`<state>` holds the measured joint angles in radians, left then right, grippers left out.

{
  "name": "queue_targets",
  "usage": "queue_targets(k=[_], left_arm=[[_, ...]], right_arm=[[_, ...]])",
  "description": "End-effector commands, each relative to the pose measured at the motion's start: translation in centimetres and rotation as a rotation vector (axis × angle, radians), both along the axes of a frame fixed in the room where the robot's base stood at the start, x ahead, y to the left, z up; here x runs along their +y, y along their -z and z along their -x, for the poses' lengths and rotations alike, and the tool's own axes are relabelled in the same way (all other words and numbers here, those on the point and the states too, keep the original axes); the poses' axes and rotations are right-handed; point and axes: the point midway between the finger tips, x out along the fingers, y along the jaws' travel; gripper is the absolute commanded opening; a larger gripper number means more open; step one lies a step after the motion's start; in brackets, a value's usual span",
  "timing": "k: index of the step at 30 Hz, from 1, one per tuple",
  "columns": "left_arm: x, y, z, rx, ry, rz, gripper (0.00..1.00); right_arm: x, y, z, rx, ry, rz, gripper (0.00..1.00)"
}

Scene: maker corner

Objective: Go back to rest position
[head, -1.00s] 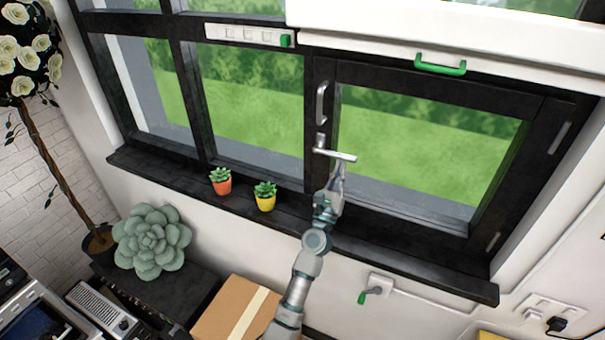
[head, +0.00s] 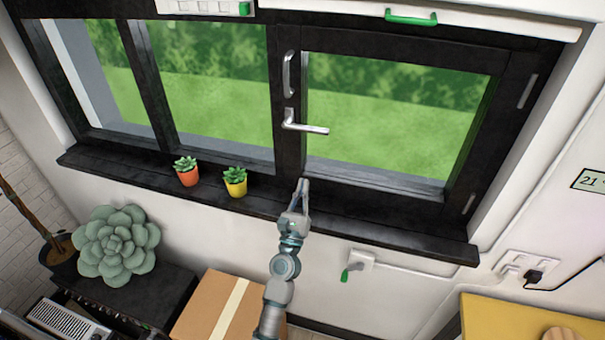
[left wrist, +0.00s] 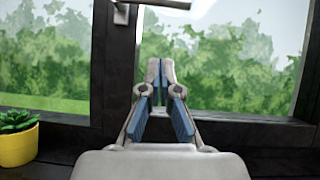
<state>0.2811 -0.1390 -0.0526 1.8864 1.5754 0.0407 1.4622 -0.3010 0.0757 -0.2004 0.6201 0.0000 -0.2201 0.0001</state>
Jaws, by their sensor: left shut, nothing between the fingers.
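My left gripper (head: 304,186) is shut and empty in front of the black window frame, just above the sill in the head view. In the left wrist view its fingertips (left wrist: 160,68) meet, with nothing held. The silver window handle (head: 305,124) lies level, pointing right, above the gripper and apart from it. A part of the handle shows at the top of the left wrist view (left wrist: 160,4). My right gripper is not in view.
On the black sill (head: 390,228) stand an orange pot (head: 188,177) and a yellow pot (head: 235,187), left of my gripper. A cardboard box (head: 205,305) is below. A grey-green succulent (head: 116,243) is at lower left. A yellow surface (head: 490,318) is at lower right.

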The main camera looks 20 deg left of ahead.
Motion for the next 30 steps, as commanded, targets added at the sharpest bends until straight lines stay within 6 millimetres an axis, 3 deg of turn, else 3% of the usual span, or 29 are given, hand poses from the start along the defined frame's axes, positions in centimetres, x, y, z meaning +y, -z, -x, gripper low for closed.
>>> queue_targets(k=[14,22,26,29,30], left_arm=[[0.9,0.8,1.0,0.0,-0.001,0.006,0.0],[-0.2,1.2,1.5,0.005,-0.009,-0.075,0.0],[-3.7,4.5,4.2,0.019,-0.042,-0.51,0.0],[-7.3,10.0,7.7,0.028,-0.048,-1.032,0.0],[-8.4,12.8,9.3,0.026,-0.035,-1.247,0.0]], right_arm=[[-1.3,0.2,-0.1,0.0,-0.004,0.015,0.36],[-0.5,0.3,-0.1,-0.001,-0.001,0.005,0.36],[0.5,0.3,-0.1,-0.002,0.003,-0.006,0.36],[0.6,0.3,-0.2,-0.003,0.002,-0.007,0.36],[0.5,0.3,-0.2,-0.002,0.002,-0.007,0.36]])
